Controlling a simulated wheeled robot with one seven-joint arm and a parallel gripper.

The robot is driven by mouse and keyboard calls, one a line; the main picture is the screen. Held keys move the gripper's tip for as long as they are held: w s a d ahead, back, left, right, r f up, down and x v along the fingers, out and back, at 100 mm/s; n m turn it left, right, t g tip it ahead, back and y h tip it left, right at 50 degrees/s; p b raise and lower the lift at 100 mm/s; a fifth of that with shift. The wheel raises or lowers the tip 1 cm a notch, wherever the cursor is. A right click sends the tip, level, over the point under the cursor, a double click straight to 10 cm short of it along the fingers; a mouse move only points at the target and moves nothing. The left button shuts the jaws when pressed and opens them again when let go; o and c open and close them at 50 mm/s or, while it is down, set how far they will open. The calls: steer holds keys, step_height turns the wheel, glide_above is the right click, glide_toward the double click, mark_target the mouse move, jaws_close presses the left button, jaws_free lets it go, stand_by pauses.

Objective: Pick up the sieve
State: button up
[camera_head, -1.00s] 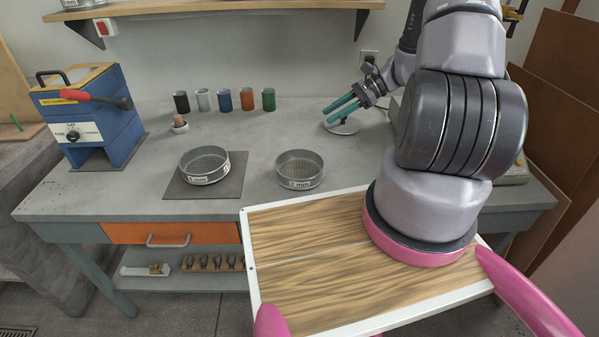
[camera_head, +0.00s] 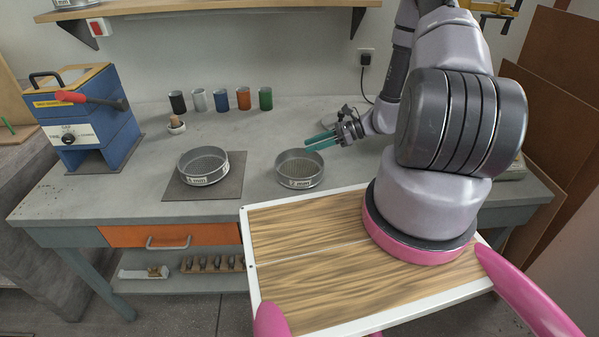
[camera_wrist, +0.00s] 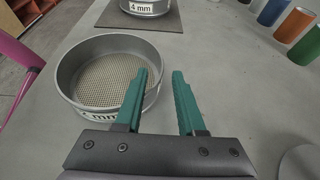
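Two round metal sieves stand on the bench in the head view. The 2 mm sieve (camera_head: 299,169) stands bare on the bench near the middle; it also shows at left in the wrist view (camera_wrist: 84,62). The 4 mm sieve (camera_head: 203,166) stands on a dark square mat (camera_head: 232,187) to its left, and its label shows at the top of the wrist view (camera_wrist: 146,8). My gripper (camera_head: 311,144) is open and empty, with teal fingers apart, above and behind the 2 mm sieve. In the wrist view one fingertip (camera_wrist: 158,76) overlaps the sieve's right rim; I cannot tell any contact.
Several coloured cups (camera_head: 221,100) stand in a row at the back. A blue machine with a red handle (camera_head: 88,118) stands at left. A shelf (camera_head: 210,8) hangs above. Bench between cups and sieves is clear.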

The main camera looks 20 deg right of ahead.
mark_target(299, 168)
steer(key=x, duration=0.3)
steer(key=shift+w+a+f, duration=0.1)
steer(key=shift+a, duration=0.1)
jaws_close()
stand_by(1.3)
